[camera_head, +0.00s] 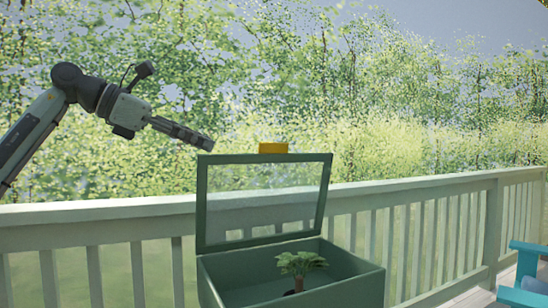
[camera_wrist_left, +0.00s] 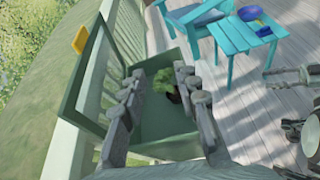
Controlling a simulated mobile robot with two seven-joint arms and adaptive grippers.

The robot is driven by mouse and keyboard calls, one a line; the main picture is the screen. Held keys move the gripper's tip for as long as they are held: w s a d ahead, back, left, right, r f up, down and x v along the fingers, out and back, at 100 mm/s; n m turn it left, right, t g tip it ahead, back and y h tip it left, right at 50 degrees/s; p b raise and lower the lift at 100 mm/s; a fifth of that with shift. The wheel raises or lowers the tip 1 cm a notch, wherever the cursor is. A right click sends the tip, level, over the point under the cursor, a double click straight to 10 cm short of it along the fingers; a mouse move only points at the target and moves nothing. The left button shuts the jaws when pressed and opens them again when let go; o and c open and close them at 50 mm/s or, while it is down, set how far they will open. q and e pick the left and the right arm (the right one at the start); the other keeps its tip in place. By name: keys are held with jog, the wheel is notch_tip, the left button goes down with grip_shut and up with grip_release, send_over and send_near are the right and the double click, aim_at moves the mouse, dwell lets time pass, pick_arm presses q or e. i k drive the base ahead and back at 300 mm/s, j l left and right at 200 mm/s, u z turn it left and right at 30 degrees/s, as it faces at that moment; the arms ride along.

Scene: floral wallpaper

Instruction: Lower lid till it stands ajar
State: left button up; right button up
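A green box (camera_head: 345,289) stands in front of the railing in the head view. Its lid (camera_head: 201,205), a green frame with a clear pane, stands raised, near upright, at the back. A yellow handle (camera_head: 273,148) sits on the lid's top edge; it also shows in the left wrist view (camera_wrist_left: 81,39). My left gripper (camera_head: 208,144) is in the air left of the handle, a little above the lid's top left corner, apart from it. In the left wrist view its two fingers (camera_wrist_left: 159,72) are spread, with nothing held between them.
A small potted plant (camera_head: 300,264) stands inside the box. A pale railing (camera_head: 420,195) runs behind it. A turquoise chair (camera_head: 528,275) is at the right. The left wrist view shows a turquoise table (camera_wrist_left: 238,38) with blue dishes on the wooden deck (camera_wrist_left: 250,100).

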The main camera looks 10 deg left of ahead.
aim_at(271, 153)
jog(key=i+l, duration=0.15)
jog(key=i, duration=0.35)
jog(key=i+l, duration=0.15)
jog(key=i, duration=0.35)
